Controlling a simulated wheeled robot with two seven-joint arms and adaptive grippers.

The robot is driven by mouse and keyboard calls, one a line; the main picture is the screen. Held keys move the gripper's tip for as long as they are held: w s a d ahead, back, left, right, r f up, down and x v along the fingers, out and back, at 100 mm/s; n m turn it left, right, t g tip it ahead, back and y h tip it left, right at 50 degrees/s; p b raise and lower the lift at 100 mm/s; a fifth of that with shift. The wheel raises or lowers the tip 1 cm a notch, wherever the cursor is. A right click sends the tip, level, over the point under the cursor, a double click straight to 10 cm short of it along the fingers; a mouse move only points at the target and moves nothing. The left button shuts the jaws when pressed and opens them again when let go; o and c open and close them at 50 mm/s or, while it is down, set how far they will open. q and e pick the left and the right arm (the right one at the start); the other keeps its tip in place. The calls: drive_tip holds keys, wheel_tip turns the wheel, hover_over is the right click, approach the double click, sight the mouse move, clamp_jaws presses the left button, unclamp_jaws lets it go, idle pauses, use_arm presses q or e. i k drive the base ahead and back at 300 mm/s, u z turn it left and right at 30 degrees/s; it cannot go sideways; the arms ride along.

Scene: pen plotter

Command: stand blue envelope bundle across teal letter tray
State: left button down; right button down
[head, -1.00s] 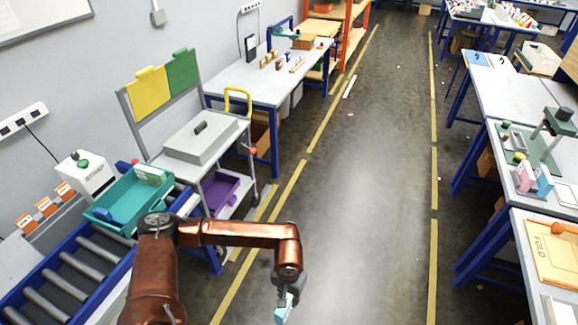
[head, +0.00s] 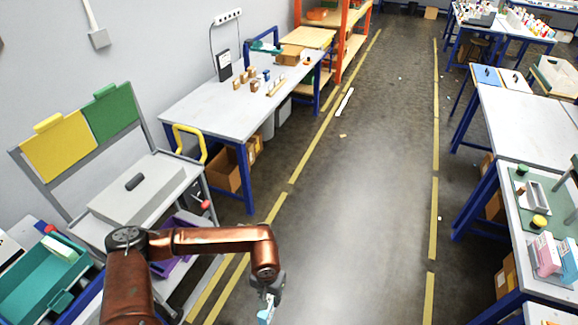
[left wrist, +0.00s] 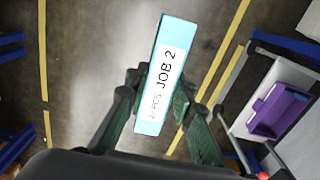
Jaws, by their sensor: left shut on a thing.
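My left gripper (head: 268,298) is shut on the blue envelope bundle (head: 265,315), held out over the floor aisle. In the left wrist view the bundle (left wrist: 165,75) is a light blue block with a white label reading "JOB 2", between the two fingers (left wrist: 156,100). The teal letter tray (head: 38,290) is at the lower left of the head view, partly cut off by the frame edge. A white and green item (head: 58,248) lies in its far end. The bundle is well apart from the tray. My right gripper is not in view.
A grey cart with a flat lidded box (head: 135,190) and a purple bin (left wrist: 280,110) stands between tray and aisle. A white-topped bench (head: 235,95) is behind it. Tables with pink and blue items (head: 545,255) line the right.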

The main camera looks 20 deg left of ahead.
sight(49, 282)
drive_tip(key=u, duration=0.65)
drive_tip(key=i, duration=0.95)
drive_tip(key=u, duration=1)
